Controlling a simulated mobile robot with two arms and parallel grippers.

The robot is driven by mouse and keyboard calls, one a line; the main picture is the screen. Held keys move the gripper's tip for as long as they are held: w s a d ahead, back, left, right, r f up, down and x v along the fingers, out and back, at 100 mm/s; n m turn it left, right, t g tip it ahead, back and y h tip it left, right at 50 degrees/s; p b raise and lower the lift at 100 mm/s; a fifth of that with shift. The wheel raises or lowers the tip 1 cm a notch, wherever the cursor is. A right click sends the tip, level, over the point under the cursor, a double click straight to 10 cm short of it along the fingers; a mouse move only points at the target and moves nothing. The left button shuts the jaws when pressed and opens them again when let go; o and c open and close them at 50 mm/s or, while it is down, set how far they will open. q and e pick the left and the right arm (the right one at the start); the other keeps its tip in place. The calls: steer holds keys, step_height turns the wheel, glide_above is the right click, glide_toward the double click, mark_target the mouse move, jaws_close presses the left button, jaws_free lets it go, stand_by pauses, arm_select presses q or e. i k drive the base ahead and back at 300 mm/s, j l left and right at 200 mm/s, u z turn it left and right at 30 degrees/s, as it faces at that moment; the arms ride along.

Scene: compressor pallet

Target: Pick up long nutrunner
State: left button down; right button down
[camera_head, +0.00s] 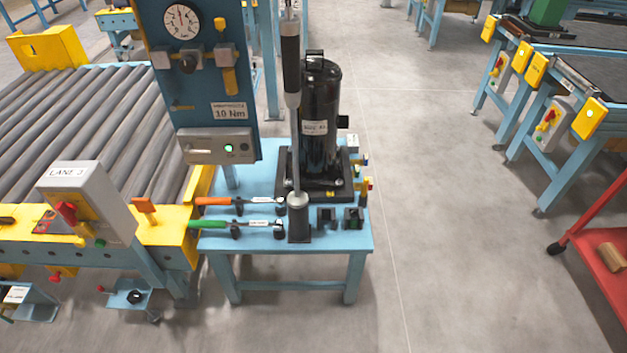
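A long upright tool (291,68), which looks like the long nutrunner, stands near the front of the small blue table (350,240). It has a dark grip, a thin grey shaft and a rounded grey lower end set in a black block-shaped holder (299,228). Its top runs up to the upper picture edge. It stands in front of a black cylindrical compressor (321,110) and partly covers it. Neither of my grippers shows in the head view.
Orange-handled (215,201) and green-handled (207,224) wrenches lie left of the holder. A blue gauge panel (180,90) rises behind them. A roller conveyor (90,120) fills the left. A red cart (603,235) stands at right. The floor between table and cart is clear.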

mark_target(289, 25)
steer(key=i, duration=0.7)
steer(key=l+u, duration=0.25)
steer(key=l, duration=0.25)
steer(key=l+u, duration=0.25)
steer(key=l, duration=0.3)
